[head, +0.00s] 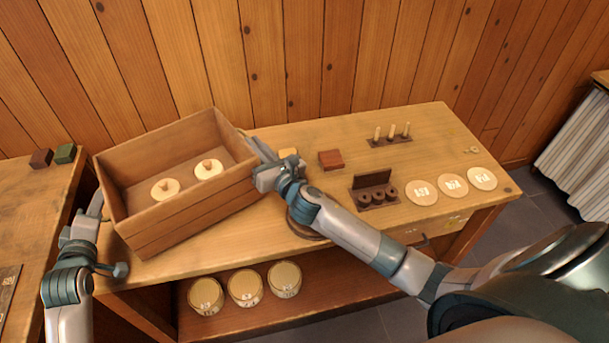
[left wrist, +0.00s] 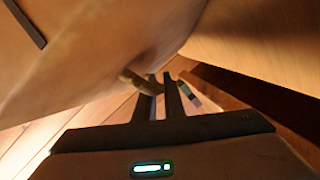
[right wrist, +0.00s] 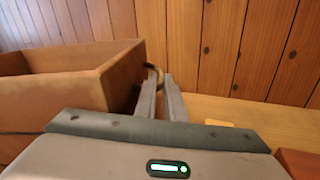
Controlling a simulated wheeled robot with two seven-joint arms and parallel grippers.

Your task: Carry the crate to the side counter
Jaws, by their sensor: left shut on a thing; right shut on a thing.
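The wooden crate (head: 185,222) is at the left end of the workbench (head: 330,222), its left end out towards the gap beside a second wooden top. Two pale round turned pieces (head: 165,188) (head: 209,169) lie inside it. My left gripper (head: 95,206) is shut on the handle at its left end; the handle (left wrist: 133,78) shows in the left wrist view. My right gripper (head: 264,157) is shut on the right-end handle, also visible in the right wrist view (right wrist: 157,74). I cannot tell whether the crate's bottom touches the bench.
The left wooden top (head: 40,205) holds a dark red block (head: 41,158) and a green block (head: 65,153). The bench carries a peg rack (head: 390,138), a dark holder (head: 375,190), pale discs (head: 453,185) and a red block (head: 331,159). A curtained counter (head: 580,150) stands far right.

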